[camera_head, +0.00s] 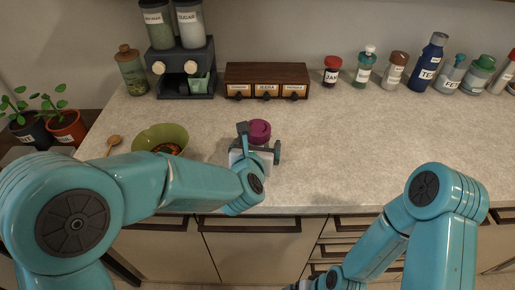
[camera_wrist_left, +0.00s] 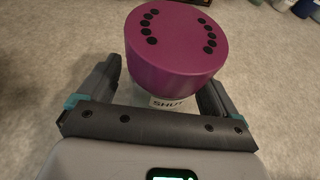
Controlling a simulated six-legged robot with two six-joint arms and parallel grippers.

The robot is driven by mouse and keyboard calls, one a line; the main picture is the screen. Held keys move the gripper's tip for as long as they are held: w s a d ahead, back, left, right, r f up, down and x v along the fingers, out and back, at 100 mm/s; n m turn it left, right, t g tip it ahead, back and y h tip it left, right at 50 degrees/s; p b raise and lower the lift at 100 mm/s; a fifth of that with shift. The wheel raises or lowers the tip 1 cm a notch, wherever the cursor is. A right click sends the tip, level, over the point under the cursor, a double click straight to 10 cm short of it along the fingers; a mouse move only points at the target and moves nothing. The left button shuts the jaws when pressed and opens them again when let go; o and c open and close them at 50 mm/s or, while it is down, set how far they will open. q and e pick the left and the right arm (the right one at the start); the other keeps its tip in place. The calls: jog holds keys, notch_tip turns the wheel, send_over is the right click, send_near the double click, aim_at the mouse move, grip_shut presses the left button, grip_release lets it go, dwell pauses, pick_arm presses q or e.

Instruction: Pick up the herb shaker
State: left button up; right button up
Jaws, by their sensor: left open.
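The herb shaker (camera_head: 259,130) has a round purple lid and stands on the counter. In the left wrist view, the shaker (camera_wrist_left: 175,50) shows two curved rows of dark holes in its lid and part of a white label below. My left gripper (camera_head: 259,146) is open at the near side of the shaker. In the wrist view its fingers (camera_wrist_left: 160,82) lie to the left and right of the shaker's lower body, with gaps visible. Much of the shaker's body is hidden under the lid and behind the gripper.
A green bowl (camera_head: 146,136) and a wooden spoon (camera_head: 113,141) lie left, partly behind my left arm. A wooden drawer box (camera_head: 266,73) and a dark dispenser (camera_head: 188,85) stand behind. Several bottles, including a blue one (camera_head: 428,62), line the back right. The counter's right middle is clear.

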pick_arm(q)
jog(key=shift+s+r, duration=0.1)
jog(key=shift+s, duration=0.05)
jog(key=shift+c, duration=1.2)
jog(key=c, duration=0.9)
notch_tip(320, 180, up, 20)
jog(key=p, duration=0.5)
notch_tip(320, 180, down, 20)
jog(key=b, duration=1.9)
jog(key=shift+r, duration=0.2)
jog(key=shift+f+b, duration=0.15)
jog(key=shift+b, duration=0.2)
jog(key=o, duration=0.6)
jog(key=shift+f, duration=0.1)
jog(key=c, duration=0.8)
